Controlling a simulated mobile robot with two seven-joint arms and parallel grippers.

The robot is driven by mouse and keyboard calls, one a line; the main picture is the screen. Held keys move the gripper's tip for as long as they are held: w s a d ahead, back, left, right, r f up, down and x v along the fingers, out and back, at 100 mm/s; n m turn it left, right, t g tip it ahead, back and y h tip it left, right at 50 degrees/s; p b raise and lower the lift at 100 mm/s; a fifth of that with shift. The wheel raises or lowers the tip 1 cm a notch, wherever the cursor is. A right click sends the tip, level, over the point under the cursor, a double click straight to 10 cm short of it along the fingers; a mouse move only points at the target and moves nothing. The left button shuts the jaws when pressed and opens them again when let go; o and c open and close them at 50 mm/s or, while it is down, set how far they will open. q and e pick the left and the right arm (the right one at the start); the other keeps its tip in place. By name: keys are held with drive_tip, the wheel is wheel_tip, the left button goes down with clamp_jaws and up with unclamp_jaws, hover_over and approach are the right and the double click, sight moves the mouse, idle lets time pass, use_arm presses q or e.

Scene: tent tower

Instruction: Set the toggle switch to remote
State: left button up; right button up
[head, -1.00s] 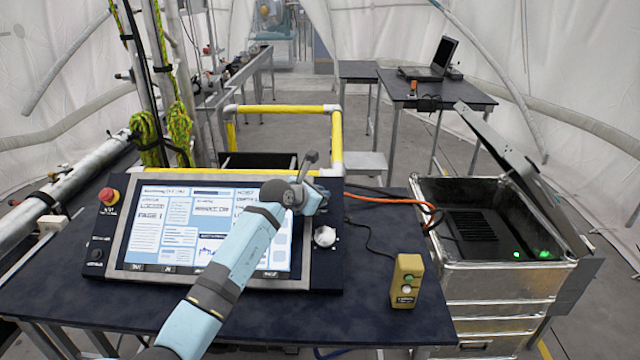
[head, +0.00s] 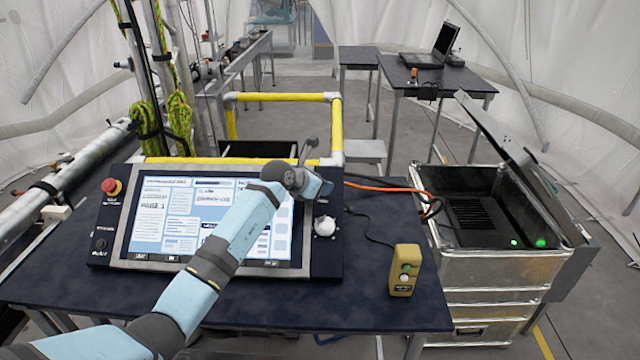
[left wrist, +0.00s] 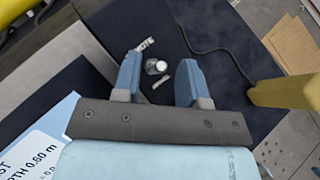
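The control panel (head: 128,215) lies tilted on the dark table, with a lit screen (head: 200,215). My left gripper (head: 328,190) is over the panel's upper right edge; the fingers are small in the head view. In the left wrist view the gripper (left wrist: 158,60) is open, with nothing held between its blue fingers. Beyond and between the fingertips show a round silvery knob (left wrist: 155,67) and a small pale lever-like piece (left wrist: 162,78). Which piece is the toggle switch, and its setting, I cannot tell. A whitish knob (head: 324,226) shows in the head view. My right gripper is not in view.
A yellow button box (head: 404,271) stands right of the panel, with a dark cable behind it. A red emergency button (head: 111,186) is at the panel's left. A yellow rail (head: 280,97) rises behind. An open metal case (head: 500,268) stands right of the table.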

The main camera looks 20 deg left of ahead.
use_arm(q)
drive_tip(key=shift+r, duration=0.1)
drive_tip(key=b+v, duration=0.3)
drive_tip(key=v, duration=1)
drive_tip(key=shift+s+a, duration=0.15)
drive_tip(key=shift+s, duration=0.15)
drive_tip(key=shift+r, duration=0.1)
